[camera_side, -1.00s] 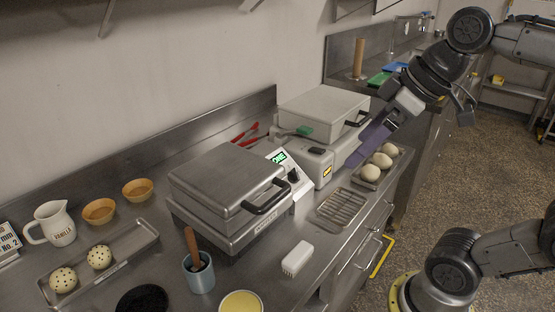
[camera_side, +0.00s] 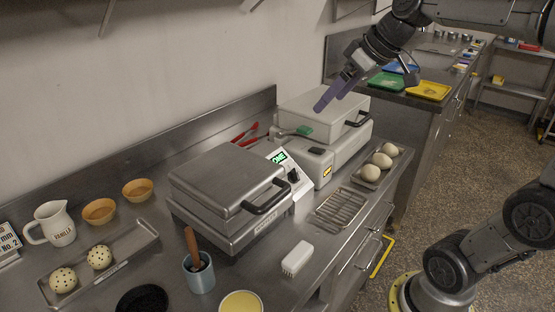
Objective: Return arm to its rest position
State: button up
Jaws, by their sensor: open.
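My gripper (camera_side: 337,88) is at the upper middle right, raised above the white-lidded press (camera_side: 312,108) at the back of the counter. Its purple fingers point down and to the left. It is open, and nothing shows between the fingers. My arm comes in from the upper right corner, and its lower links and base are at the lower right.
A steel press (camera_side: 225,180) stands mid-counter beside a control box (camera_side: 283,164) with a green display. A tray (camera_side: 385,175) of three pale dough balls (camera_side: 381,160) and a wire rack (camera_side: 341,207) lie at right. A brush (camera_side: 298,258) lies in front. Coloured trays (camera_side: 428,90) rest on the far counter.

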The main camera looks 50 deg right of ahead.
jog(key=shift+x, duration=1.2)
jog(key=shift+r, duration=0.1)
